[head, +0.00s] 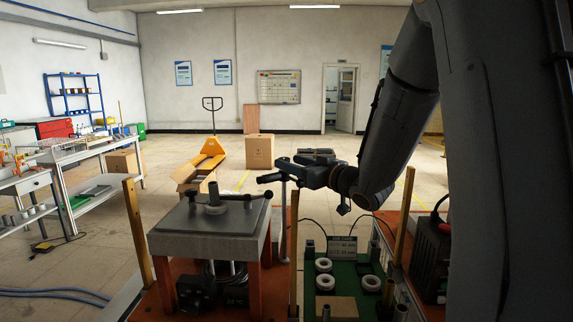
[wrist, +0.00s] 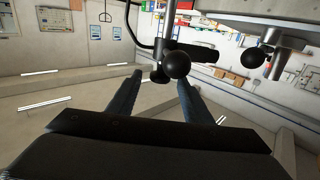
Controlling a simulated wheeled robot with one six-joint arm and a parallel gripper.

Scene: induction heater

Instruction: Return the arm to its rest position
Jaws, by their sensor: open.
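My gripper (head: 270,172) is level in the middle of the head view, to the right of and a little above the heater's top. In the wrist view its two fingers (wrist: 159,82) stand apart with nothing held. A black ball knob (wrist: 176,65) shows just beyond and between the fingertips; I cannot tell how close it is. The induction heater (head: 208,245) has a grey slab top on orange legs. A grey ring-like part (head: 215,208) sits on it, with a dark bar (head: 232,197) behind. My arm runs from the gripper up to the right.
A green board (head: 345,283) with white rings (head: 324,265) and a small sign (head: 342,246) lies right of the heater. Wooden posts (head: 137,230) stand beside the heater. A dark box (head: 428,262) stands at right. Open floor (head: 300,150) lies beyond.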

